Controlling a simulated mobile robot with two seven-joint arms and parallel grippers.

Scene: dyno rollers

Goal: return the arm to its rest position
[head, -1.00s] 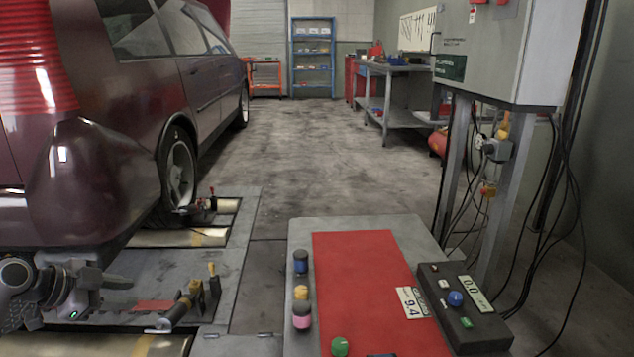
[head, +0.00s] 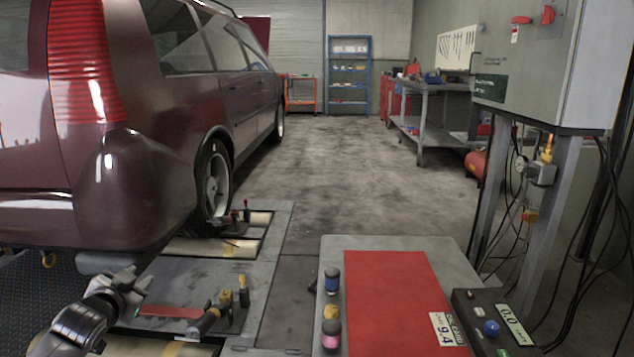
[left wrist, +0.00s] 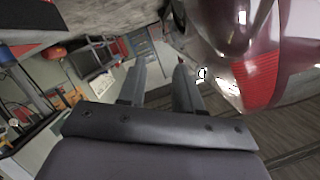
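My left arm and gripper (head: 128,277) show at the lower left of the head view, above the floor plate beside the maroon car (head: 140,190). In the left wrist view the two dark fingers of the left gripper (left wrist: 160,64) stand apart with nothing between them. The gripper is open and empty. The wrist view also shows the car's red tail light (left wrist: 262,76) to the right of the fingers. My right gripper is not in the frames.
A cart with a red mat (head: 395,300) stands at the front right, with several small coloured jars (head: 331,312) and a control box (head: 490,325). A clamp-like tool (head: 210,318) lies on the floor plate. A grey cabinet (head: 545,60) stands right. The middle floor is open.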

